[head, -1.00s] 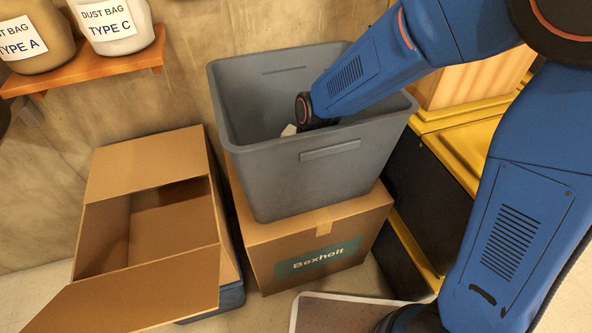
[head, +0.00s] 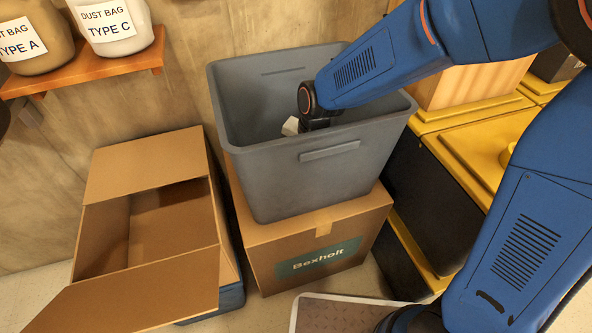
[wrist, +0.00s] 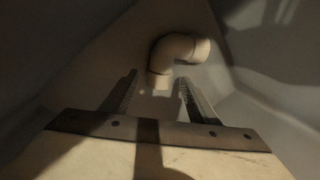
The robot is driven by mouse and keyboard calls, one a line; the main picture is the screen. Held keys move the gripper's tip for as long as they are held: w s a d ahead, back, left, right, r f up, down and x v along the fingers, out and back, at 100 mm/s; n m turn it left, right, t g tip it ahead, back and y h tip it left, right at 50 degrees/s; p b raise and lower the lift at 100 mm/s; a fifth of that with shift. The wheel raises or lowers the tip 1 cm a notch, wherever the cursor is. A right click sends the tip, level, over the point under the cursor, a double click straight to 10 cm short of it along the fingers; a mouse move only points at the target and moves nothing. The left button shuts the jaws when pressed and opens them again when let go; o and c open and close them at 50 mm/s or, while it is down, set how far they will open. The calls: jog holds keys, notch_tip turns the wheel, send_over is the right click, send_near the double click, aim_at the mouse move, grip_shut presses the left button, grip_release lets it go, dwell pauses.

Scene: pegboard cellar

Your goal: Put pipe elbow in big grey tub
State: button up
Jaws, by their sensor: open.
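The big grey tub (head: 330,182) stands upright on a cardboard box, and my arm reaches down into it. The pipe elbow (wrist: 176,54) is a cream bent tube. In the wrist view it lies inside the tub just beyond my fingertips, against the tub's grey inner surface. My gripper (wrist: 157,88) is open, its two fingers apart with nothing held between them. In the head view the tub's front wall hides the fingers and the elbow; only a pale part of my wrist shows above the rim.
The tub rests on a closed Boxholt carton (head: 318,258). An open, empty cardboard box (head: 150,270) stands to its left. A wooden shelf (head: 90,72) with dust bag jars is at the upper left. Yellow-lidded dark crates (head: 470,150) stand to the right.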

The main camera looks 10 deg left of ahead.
jog(key=shift+v, duration=2.15)
